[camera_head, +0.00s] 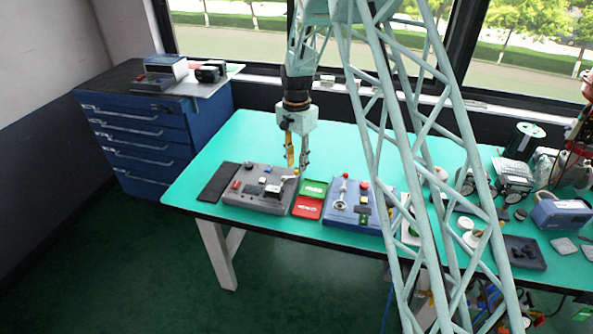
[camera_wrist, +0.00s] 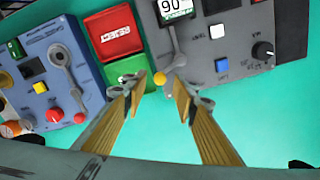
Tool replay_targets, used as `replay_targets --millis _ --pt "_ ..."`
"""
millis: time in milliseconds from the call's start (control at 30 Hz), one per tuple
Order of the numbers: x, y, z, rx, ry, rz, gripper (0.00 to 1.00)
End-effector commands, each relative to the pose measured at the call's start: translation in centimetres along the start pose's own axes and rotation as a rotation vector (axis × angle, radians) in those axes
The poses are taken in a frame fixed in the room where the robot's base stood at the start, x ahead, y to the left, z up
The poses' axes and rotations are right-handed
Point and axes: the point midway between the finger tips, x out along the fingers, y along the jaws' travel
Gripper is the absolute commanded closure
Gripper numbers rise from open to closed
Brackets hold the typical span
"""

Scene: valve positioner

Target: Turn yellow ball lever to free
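The yellow ball (camera_wrist: 159,78) sits at the end of a grey lever (camera_wrist: 178,48) on the grey positioner panel (camera_wrist: 205,50). The lever's other end is by a display reading 90°. In the head view the ball (camera_head: 296,171) shows at the back right of the panel (camera_head: 240,200). My gripper (camera_wrist: 160,88) is open, pointing down at this end of the panel. In the wrist view its fingertips lie on either side of the ball. I cannot tell whether they touch it or how high above it they are.
Beside the panel lie a red plate (camera_head: 308,207) and a green plate (camera_head: 314,188). Beyond them is a blue panel (camera_head: 370,211) with a red-ball lever (camera_wrist: 63,68). A dark mat (camera_head: 219,182) lies at left. The green table (camera_head: 225,150) is clear behind the grey panel.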

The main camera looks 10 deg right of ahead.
Motion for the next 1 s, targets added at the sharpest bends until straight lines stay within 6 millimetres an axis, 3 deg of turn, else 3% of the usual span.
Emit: replay_targets --millis 300,700,1000 --pt "2.6 0.0 0.0 0.000 0.000 0.000 0.74" --pt "3.0 0.0 0.0 0.000 0.000 -0.001 0.74" --pt "3.0 0.0 0.0 0.000 0.000 0.000 0.98"
